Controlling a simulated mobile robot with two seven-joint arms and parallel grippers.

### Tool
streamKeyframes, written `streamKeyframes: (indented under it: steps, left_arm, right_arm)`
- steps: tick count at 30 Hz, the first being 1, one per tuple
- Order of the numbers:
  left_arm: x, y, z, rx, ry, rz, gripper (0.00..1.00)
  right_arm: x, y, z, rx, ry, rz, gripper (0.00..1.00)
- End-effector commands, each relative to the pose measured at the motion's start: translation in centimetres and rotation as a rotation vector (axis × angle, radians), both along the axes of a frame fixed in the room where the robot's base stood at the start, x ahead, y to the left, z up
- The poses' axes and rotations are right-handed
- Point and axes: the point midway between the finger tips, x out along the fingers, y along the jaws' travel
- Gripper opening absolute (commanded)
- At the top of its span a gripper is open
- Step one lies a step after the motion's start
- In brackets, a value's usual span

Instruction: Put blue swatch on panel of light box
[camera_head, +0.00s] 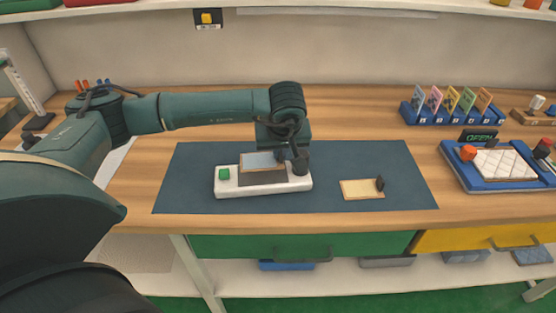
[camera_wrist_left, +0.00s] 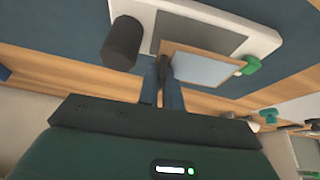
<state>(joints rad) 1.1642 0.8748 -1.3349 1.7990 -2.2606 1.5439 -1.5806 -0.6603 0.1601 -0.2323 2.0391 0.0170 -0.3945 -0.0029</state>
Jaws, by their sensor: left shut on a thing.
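The light box (camera_head: 305,186) is white, with a green button at its left, a black knob at its right and a dark grey panel (camera_head: 263,179) on top. The blue swatch (camera_head: 262,161), pale blue in a tan frame with a black tab, covers the panel's far part. My left gripper (camera_head: 285,153) is shut on its tab. In the left wrist view the swatch (camera_wrist_left: 205,69) sits turned relative to the panel (camera_wrist_left: 200,36), between the left gripper (camera_wrist_left: 165,85) and the box. I cannot tell whether it touches the panel. My right gripper is not in view.
A cream swatch (camera_head: 360,190) with a black tab lies on the dark blue mat (camera_head: 400,165) to the right. A blue rack (camera_head: 450,117) of coloured swatches and a blue tray (camera_head: 510,184) with a white quilted pad stand further right. The mat's right half is mostly clear.

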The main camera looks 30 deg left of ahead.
Motion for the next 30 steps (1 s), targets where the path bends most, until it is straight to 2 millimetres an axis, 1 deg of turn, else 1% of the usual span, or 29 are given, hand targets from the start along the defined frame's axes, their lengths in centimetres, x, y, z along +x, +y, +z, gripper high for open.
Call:
streamKeyframes:
  steps: [4, 6, 9, 16, 20, 21, 24, 30]
  left_arm:
    - [-0.1, 0.0, -1.6, 0.0, 0.004, -0.001, 0.0]
    - [-0.1, 0.0, -2.7, 0.0, 0.005, 0.001, 0.0]
    - [-0.1, 0.0, -3.6, 0.0, 0.001, 0.0, 0.0]
    - [0.0, 0.0, -3.7, 0.0, 0.0, 0.0, 0.0]
    - [0.0, 0.0, -4.2, 0.0, 0.0, 0.0, 0.0]
    - [0.0, 0.0, -4.2, 0.0, 0.0, 0.0, 0.07]
    - [0.0, 0.0, -4.1, -0.001, 0.001, 0.0, 0.16]
    - [0.0, 0.0, -4.1, -0.001, 0.001, 0.0, 0.16]
  right_arm:
    - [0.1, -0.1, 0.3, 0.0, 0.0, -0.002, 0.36]
    - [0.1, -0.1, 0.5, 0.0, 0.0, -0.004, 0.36]
    - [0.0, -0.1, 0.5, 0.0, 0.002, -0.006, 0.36]
    - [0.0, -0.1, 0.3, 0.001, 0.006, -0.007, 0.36]
    - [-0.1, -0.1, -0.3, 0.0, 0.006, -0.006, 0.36]
    - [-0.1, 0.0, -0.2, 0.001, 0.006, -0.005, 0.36]
    - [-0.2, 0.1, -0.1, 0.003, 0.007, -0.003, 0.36]
    - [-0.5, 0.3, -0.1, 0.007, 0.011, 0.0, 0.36]
